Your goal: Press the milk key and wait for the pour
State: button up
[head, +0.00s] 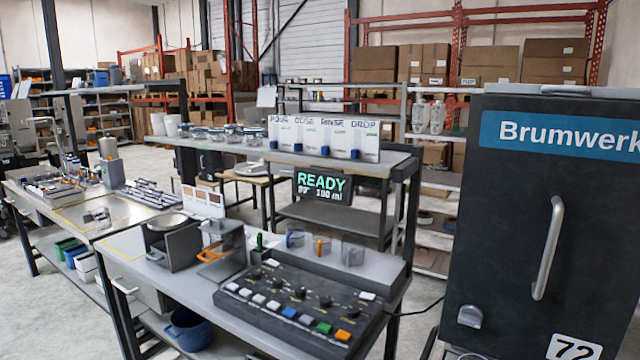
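A dark key panel (262,315) sits on the near bench. Its front row holds several white keys (259,299), a blue key (289,312), a grey key (306,319), a green key (324,327) and an orange key (343,335). Black knobs stand behind them, and a lone white key (367,295) is at the back right. The labels are too small to read, so I cannot tell which is the milk key. A display (321,187) above reads READY and what looks like 100 ml. No pour is visible. My gripper is not in view.
Clear cups (352,253) stand on a grey ledge behind the panel. A grey box-like stand (171,245) and an orange-handled device (221,250) are left of it. A tall dark Brumwerk cabinet (545,220) fills the right. A blue pot (188,328) is on the lower shelf.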

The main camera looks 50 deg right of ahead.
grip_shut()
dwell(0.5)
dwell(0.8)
